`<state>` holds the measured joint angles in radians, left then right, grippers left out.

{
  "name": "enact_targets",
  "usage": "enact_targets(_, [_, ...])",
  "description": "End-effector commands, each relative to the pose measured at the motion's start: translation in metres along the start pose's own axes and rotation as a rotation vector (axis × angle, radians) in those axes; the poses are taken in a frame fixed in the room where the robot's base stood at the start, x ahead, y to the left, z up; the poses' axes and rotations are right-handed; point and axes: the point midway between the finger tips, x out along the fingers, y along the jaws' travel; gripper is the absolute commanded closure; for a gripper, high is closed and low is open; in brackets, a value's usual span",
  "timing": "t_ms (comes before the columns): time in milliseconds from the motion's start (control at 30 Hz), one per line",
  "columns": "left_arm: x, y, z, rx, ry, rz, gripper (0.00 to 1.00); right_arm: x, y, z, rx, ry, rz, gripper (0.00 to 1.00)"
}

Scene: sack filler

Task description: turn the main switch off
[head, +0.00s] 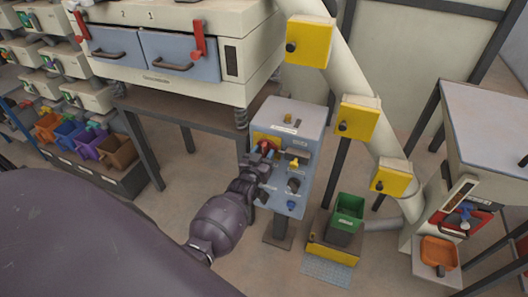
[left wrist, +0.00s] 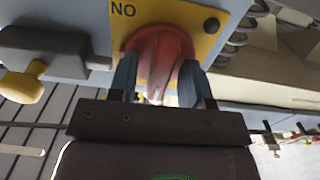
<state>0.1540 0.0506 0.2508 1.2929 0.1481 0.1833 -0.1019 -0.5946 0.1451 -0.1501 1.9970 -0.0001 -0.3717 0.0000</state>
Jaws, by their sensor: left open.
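The main switch is a red rotary knob (head: 266,145) on a yellow plate (head: 259,139) at the upper left of the grey control box. In the left wrist view the red knob (left wrist: 158,58) fills the space between my fingers, on the yellow plate (left wrist: 208,42) with letters that look like "NO" in this picture. My left gripper (head: 262,157) is at the box front. In the left wrist view its two dark fingers (left wrist: 157,82) stand open on either side of the knob. I cannot tell whether they touch it. The knob's lower part is partly hidden.
The control box (head: 293,113) also carries a yellow handle (head: 294,163), a dark round knob (head: 293,185) and a blue button (head: 291,205). A filler machine (head: 180,55) stands above left.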

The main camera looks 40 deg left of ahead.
Motion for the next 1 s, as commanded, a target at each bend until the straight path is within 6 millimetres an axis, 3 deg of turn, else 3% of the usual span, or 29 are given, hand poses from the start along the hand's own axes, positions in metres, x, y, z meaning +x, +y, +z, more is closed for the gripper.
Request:
enact_targets(500, [-0.082, 0.0, 0.0, 0.0, -0.002, 0.0, 0.55, -0.008, 0.001, 0.0, 0.006, -0.01, 0.004, 1.0])
enact_targets(700, [-0.095, 0.0, 0.0, -0.001, -0.001, -0.001, 0.55, -0.006, 0.001, -0.006, 0.006, 0.0, 0.003, 1.0])
enact_targets(1000, [-0.098, 0.0, 0.0, -0.001, -0.002, 0.0, 0.55, -0.004, 0.0, -0.015, 0.004, 0.018, 0.001, 1.0])
